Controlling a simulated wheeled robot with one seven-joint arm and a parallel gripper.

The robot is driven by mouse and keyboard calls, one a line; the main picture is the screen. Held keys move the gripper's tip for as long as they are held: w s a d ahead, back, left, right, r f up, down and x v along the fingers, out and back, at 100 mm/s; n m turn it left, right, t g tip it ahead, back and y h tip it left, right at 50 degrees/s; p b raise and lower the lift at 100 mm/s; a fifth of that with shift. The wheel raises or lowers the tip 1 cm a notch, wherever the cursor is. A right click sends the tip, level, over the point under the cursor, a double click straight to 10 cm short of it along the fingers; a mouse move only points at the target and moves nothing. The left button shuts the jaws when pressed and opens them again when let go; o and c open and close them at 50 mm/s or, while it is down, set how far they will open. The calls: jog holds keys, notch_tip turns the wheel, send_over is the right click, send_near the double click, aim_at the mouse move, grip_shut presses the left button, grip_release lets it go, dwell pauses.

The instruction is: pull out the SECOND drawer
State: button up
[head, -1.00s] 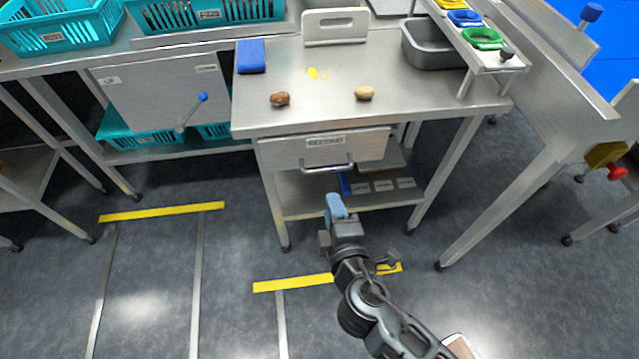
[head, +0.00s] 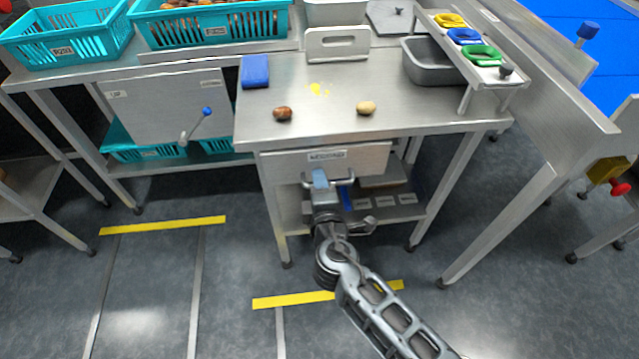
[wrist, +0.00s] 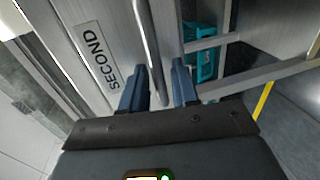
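The drawer marked SECOND (head: 365,160) is under the steel worktable's top, and its front looks shut. Its label (wrist: 97,55) is readable in the wrist view. The bar handle (wrist: 148,40) runs between my two blue fingertips in the wrist view, with a gap to at least one finger. I cannot tell how deep the bar sits between the fingers.
A lower shelf (head: 295,212) is beneath the drawer. The floor in front is clear.

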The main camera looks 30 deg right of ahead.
jog(key=shift+c, duration=0.4)
grip_shut()
jog(key=f+b+v, duration=0.2)
jog(key=v, duration=0.7)
jog(key=f+b+v, duration=0.1)
jog(key=v, duration=0.8)
jog(key=shift+s+f+b, duration=0.35)
jog(key=shift+s+f, duration=0.1)
jog(key=shift+s, duration=0.05)
jog(key=shift+a, duration=0.15)
jog(key=shift+o, duration=0.4)
grip_release()
